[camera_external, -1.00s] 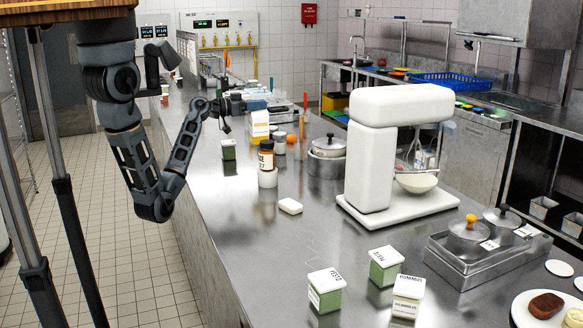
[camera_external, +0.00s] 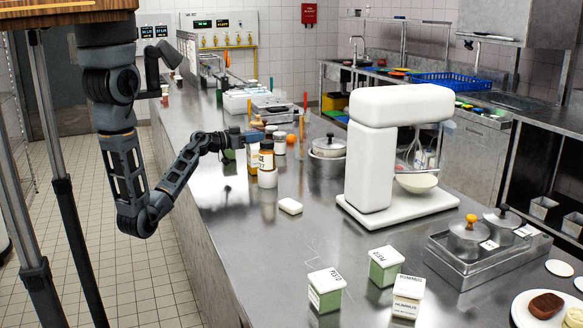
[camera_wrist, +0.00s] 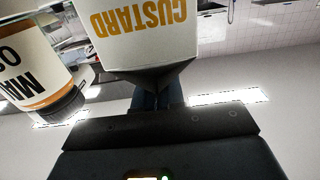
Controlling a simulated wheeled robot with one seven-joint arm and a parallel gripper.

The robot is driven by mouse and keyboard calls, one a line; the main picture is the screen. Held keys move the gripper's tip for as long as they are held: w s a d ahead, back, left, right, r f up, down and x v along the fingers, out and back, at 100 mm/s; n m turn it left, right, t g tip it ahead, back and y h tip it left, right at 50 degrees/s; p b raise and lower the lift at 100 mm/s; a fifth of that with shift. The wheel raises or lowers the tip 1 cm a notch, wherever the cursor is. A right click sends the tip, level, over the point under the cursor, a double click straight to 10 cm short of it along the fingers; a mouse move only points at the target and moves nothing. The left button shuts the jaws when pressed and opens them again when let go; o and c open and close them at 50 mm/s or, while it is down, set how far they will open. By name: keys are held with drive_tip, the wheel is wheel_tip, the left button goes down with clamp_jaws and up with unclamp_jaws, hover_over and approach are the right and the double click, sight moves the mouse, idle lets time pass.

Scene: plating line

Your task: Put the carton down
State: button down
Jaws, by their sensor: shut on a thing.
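The custard carton, white with yellow-orange lettering, fills the top middle of the wrist view (camera_wrist: 140,30), its print upside down. My gripper (camera_wrist: 158,88) is shut on it. In the external view my gripper (camera_external: 243,138) is over the counter, at the left of a group of jars. The carton (camera_external: 252,160) shows there only in part, below the gripper and partly behind a dark-lidded jar (camera_external: 266,158). I cannot tell whether its base touches the counter.
A dark-lidded jar (camera_wrist: 28,70) is close beside the carton in the wrist view. A green carton (camera_external: 229,154) is just left, partly hidden by my gripper. The counter (camera_external: 225,215) at front left is clear.

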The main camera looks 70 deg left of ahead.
drive_tip(key=shift+f, duration=0.1)
drive_tip(key=c, duration=1.7)
unclamp_jaws()
drive_tip(key=o, duration=0.5)
drive_tip(key=shift+c, duration=0.2)
drive_tip(key=s+b, duration=0.3)
drive_tip(key=s, duration=0.9)
drive_tip(key=shift+d, duration=0.1)
